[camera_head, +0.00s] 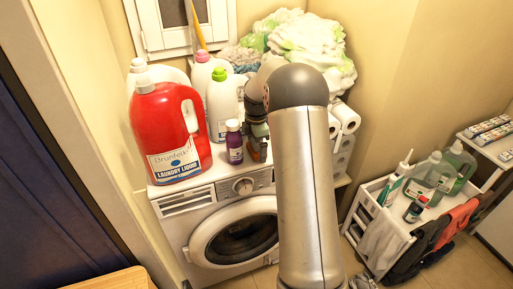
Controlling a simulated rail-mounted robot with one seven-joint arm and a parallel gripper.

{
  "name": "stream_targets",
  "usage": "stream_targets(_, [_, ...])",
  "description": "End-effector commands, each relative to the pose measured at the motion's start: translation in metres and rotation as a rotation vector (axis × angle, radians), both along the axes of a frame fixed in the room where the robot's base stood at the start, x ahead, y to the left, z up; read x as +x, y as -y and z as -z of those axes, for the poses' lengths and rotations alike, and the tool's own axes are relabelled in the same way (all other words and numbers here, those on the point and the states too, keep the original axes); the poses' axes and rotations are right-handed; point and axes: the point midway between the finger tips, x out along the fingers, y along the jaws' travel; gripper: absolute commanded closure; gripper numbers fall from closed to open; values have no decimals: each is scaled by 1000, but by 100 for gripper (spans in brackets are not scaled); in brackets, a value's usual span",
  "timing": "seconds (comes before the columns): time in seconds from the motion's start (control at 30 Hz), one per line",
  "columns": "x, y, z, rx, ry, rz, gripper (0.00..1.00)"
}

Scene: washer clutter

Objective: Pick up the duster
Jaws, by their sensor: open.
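A yellow stick (198,26), which looks like the duster's handle, stands upright behind the bottles at the back of the washing machine, in front of the window. Its lower end is hidden by the bottles, so I cannot tell where the duster head is. My gripper (258,151) is partly hidden by my arm. It is low over the front of the washer top, just right of a small purple bottle (234,142). It is open and apart from the yellow stick, and I see nothing held in it.
Green-white cloths (312,38) and paper rolls (345,117) are right. A white cart (372,205) stands lower right.

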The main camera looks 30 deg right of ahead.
Motion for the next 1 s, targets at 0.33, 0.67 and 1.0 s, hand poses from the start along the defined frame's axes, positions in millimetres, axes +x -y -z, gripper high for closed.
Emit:
stream_targets(0.33, [0, 0, 7, 0, 0, 0, 6])
stream_targets(0.67, [0, 0, 7, 0, 1, 0, 46])
stream_targets(1.0, [1, 0, -8, -1, 3, 0, 46])
